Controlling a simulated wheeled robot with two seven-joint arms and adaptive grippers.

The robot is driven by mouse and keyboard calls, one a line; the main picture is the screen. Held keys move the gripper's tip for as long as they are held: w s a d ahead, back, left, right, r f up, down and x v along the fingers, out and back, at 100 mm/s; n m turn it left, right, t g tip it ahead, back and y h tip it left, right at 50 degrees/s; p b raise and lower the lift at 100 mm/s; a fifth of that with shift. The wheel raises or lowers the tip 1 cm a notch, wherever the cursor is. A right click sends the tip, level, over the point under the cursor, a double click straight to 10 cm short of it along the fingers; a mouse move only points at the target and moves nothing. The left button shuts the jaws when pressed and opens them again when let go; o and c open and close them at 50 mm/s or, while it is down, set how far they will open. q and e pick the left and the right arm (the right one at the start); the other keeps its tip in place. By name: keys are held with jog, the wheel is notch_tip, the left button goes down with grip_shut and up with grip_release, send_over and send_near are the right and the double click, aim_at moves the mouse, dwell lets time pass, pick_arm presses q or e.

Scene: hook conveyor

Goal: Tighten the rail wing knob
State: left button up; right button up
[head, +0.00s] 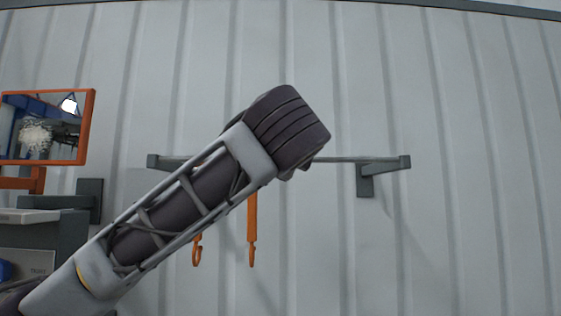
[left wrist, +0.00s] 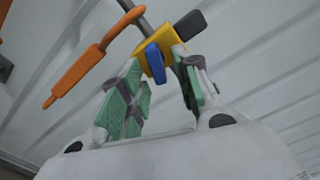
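The blue wing knob (left wrist: 155,61) shows in the left wrist view, set in a yellow block (left wrist: 156,45) on the dark rail (left wrist: 150,26). My left gripper (left wrist: 158,66) has its green-padded fingers spread on either side of the knob. A small gap seems to show on each side, so it looks open around the knob rather than pressed on it. In the head view the rail (head: 345,160) runs along the wall, and my left arm covers its middle. The knob, the yellow block and my left gripper are hidden there. My right gripper is in neither view.
Two orange hooks hang under the rail, one at left (head: 197,250) and one nearer the middle (head: 252,230); an orange hook (left wrist: 82,70) also shows in the left wrist view. An orange-framed panel (head: 45,127) is at far left. The wall right of the rail is clear.

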pick_arm(q)
jog(key=s, duration=1.2)
jog(key=shift+w+f, duration=0.1)
dwell(0.7)
